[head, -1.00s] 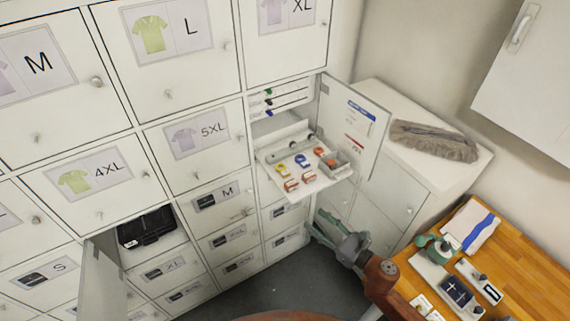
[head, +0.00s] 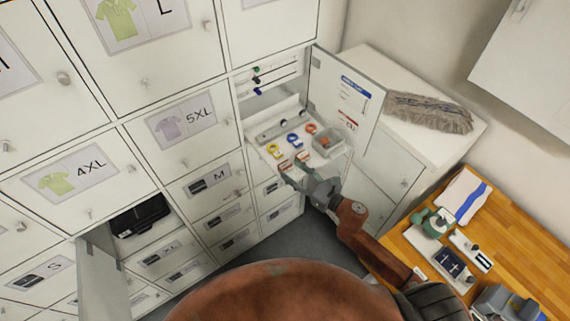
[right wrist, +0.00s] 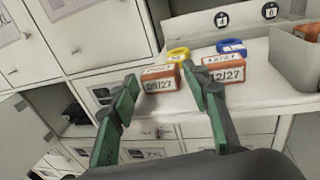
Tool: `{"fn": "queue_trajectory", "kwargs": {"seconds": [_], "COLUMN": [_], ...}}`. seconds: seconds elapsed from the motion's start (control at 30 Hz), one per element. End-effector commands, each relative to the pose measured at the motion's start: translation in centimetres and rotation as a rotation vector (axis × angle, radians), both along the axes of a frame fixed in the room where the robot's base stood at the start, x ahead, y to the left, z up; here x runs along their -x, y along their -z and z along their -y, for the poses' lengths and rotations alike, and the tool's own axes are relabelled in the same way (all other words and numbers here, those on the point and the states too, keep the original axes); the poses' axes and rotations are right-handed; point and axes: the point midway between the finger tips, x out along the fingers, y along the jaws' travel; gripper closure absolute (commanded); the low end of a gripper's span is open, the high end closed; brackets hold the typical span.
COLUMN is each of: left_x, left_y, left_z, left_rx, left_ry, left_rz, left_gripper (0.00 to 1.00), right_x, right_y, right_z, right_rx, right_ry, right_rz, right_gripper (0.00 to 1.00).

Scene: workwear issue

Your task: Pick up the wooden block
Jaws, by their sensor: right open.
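Two small orange-brown blocks with white date labels sit on the pull-out shelf; I cannot tell which one the task means. The left block (head: 285,165) also shows in the right wrist view (right wrist: 162,79), just beyond and between my fingertips. The right block (head: 303,156) shows in the right wrist view (right wrist: 225,69), to the right of the right finger. My right gripper (head: 294,173) is open and empty at the shelf's front edge, its green fingers (right wrist: 159,75) spread towards the left block. My left gripper is not in view.
The white shelf (head: 262,152) also holds yellow, blue and orange rings and a grey bin (head: 328,144). An open locker door (head: 345,100) stands right of it. A wooden table (head: 520,245) with several items is at the right.

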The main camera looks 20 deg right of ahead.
Motion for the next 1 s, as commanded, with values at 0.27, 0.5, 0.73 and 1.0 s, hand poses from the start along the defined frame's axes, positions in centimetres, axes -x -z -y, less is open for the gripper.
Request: {"fn": "queue_trajectory", "kwargs": {"seconds": [0.27,0.5,0.73,1.0], "left_x": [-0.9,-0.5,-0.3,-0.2], "left_y": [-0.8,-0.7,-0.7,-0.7], "left_z": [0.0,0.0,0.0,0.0], "left_rx": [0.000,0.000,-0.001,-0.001], "left_ry": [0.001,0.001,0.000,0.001], "left_rz": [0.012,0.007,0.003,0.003], "left_gripper": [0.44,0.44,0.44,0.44], "right_x": [-1.7,-1.7,-1.7,-1.7], "right_y": [0.1,0.2,0.2,0.1], "right_z": [-1.1,-1.1,-1.1,-1.1], "right_rx": [0.000,0.000,0.000,0.001], "right_ry": [-0.001,-0.001,-0.001,-0.001], "right_rz": [-0.001,-0.001,-0.001,0.000], "right_gripper": [0.57,0.63,0.79,0.79]}}
